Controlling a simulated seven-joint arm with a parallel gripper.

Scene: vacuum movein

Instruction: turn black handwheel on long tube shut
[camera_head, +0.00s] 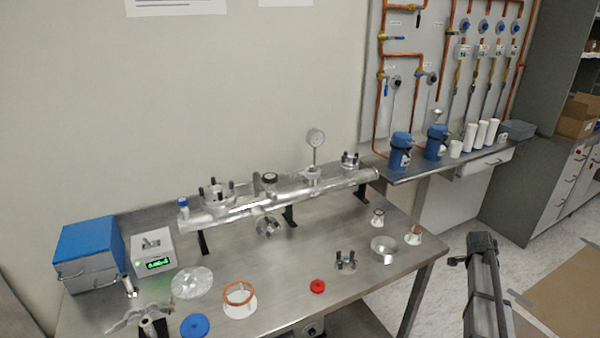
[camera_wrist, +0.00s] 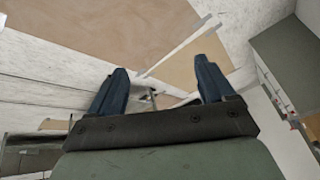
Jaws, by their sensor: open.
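The long tube (camera_head: 300,194) is a silvery metal pipe lying on dark supports along the back of the steel table. The black handwheel (camera_head: 270,178) sits on top of the tube near its middle; the picture is too small to tell how far it is turned. My gripper (camera_wrist: 160,66) shows in the wrist view with two blue fingers spread apart and nothing between them. It points over the floor, away from the tube, which is not in that view.
A blue knob (camera_head: 183,202) is at the tube's left end and a gauge (camera_head: 316,138) rises above it. Loose parts, including a red disc (camera_head: 318,286) and a blue disc (camera_head: 195,325), lie in front. A blue-topped box (camera_head: 88,242) stands at left.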

